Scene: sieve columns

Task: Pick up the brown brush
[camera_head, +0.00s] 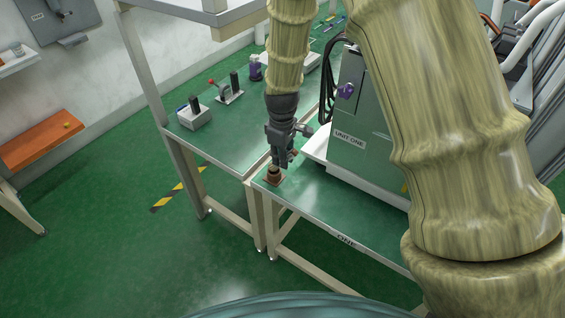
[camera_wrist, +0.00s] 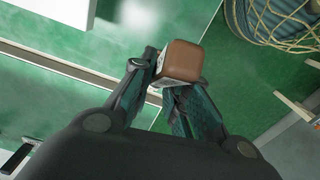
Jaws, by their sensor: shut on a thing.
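The brown brush (camera_wrist: 181,60) shows in the wrist view as a rounded brown block with a pale lower side, between my fingertips. My gripper (camera_wrist: 163,80) is shut on it. In the head view my gripper (camera_head: 284,163) points down over the near left corner of the green-topped bench (camera_head: 325,198). A small brown piece with a dark top (camera_head: 273,176) shows just below the fingertips there; I cannot tell whether it touches the bench. The fingers hide part of the brush.
A grey cabinet marked "UNIT ONE" (camera_head: 362,125) stands close to the right of my gripper. A second green bench (camera_head: 222,140) adjoins behind, with a white box (camera_head: 194,115) and other small devices. The bench front is clear.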

